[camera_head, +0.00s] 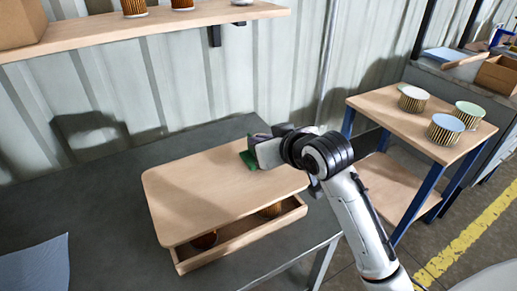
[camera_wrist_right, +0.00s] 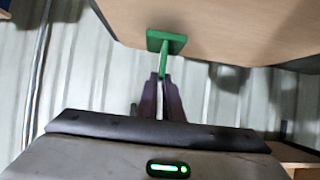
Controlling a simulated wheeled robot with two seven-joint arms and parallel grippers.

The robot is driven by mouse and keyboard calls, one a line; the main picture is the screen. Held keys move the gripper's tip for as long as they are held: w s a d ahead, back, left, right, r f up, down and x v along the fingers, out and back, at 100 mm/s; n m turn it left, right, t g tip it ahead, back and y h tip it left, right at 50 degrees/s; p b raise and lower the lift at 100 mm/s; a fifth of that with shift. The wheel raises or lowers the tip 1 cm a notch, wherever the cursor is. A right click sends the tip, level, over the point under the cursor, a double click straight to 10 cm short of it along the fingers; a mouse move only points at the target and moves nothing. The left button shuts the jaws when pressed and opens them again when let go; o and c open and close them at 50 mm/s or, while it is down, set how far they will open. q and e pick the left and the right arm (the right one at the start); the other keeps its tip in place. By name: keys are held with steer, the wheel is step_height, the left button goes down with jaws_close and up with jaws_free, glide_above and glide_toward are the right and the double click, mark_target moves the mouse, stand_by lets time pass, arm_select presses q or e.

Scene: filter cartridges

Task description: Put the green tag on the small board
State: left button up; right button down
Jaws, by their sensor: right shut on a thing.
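The green tag (camera_head: 248,160) is at the far right part of a light wooden board (camera_head: 205,190) on the grey table. In the right wrist view the tag (camera_wrist_right: 166,41) shows as a flat green plate with a short green stem. My right gripper (camera_head: 257,150) is shut on the stem, its dark fingers (camera_wrist_right: 161,92) close together in the wrist view. The tag is at or just above the board (camera_wrist_right: 225,28); I cannot tell whether they touch. My gripper hides part of the board's far right corner. My left gripper is not in view.
Under the board, a wooden tray (camera_head: 240,243) holds cartridges (camera_head: 205,240), partly covered. A blue cloth (camera_head: 38,267) lies at the table's left. A wooden shelf (camera_head: 130,22) hangs on the wall. A side stand (camera_head: 390,113) at the right bears 3 cartridges (camera_head: 445,128).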

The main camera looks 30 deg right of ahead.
steer(key=shift+f, duration=1.05)
steer(key=c, duration=1.9)
jaws_free()
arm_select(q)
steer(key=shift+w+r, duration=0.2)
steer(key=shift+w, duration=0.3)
